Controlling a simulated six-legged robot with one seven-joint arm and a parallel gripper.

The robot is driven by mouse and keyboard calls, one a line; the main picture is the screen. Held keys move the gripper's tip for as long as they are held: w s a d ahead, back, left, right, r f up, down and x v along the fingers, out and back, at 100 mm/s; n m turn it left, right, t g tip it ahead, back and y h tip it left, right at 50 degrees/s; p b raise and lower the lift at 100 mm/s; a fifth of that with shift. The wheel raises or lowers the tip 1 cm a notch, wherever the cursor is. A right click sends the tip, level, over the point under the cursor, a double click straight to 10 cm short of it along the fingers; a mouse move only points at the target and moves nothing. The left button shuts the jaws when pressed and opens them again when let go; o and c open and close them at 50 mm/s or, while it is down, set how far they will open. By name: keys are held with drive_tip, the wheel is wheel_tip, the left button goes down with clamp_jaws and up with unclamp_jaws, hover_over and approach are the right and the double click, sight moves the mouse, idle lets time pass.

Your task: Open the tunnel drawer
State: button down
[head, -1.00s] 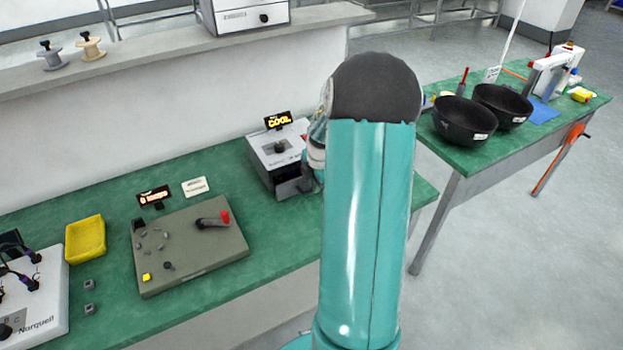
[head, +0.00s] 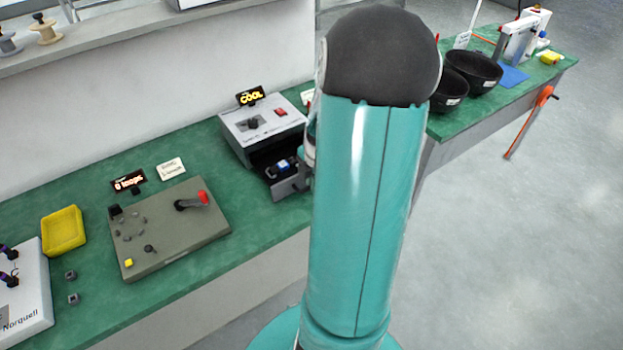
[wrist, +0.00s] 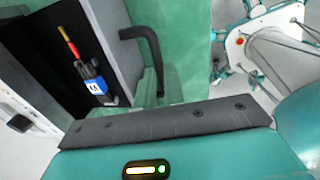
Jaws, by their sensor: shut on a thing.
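The tunnel (head: 262,125) is a pale grey box with a red switch and a dark knob on top. Its drawer (head: 290,184) stands out from the front, open. Inside lies a small dark part with a blue label (head: 282,166), which also shows in the wrist view (wrist: 96,84) with a red and yellow end. The black bent drawer handle (wrist: 143,38) runs down to my gripper (wrist: 155,84), which is shut on it. In the head view my arm hides most of the gripper.
A lit sign (head: 251,96) reading COOL stands behind the tunnel. A grey board (head: 168,235) with a red-tipped lever and a yellow tray (head: 63,231) lie to the left. Black bowls (head: 472,70) stand on the right table. Floor in front is clear.

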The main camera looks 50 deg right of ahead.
drive_tip(key=c, duration=1.5)
unclamp_jaws()
drive_tip(key=r, duration=0.4)
drive_tip(key=s+r, duration=0.1)
drive_tip(key=r, duration=0.4)
drive_tip(key=s+r, duration=0.1)
drive_tip(key=r, duration=0.3)
drive_tip(key=shift+s+a+r, duration=0.2)
drive_tip(key=shift+a+r, duration=0.1)
drive_tip(key=shift+a, duration=0.1)
drive_tip(key=a+r+m+t, duration=0.1)
drive_tip(key=a+r+m, duration=0.2)
drive_tip(key=a, duration=0.8)
drive_tip(key=s+a+r+m+t, duration=0.1)
drive_tip(key=a+r+m, duration=0.3)
drive_tip(key=a, duration=0.7)
drive_tip(key=a+r+m+t, duration=0.1)
drive_tip(key=a+r+m, duration=0.2)
drive_tip(key=a+m, duration=0.4)
drive_tip(key=shift+s+a+r+m+t+y, duration=0.15)
drive_tip(key=shift+a, duration=0.85)
drive_tip(key=shift+s+a+r+m+t+y, duration=0.1)
drive_tip(key=shift+a+m+t+y, duration=0.05)
drive_tip(key=shift+a, duration=0.8)
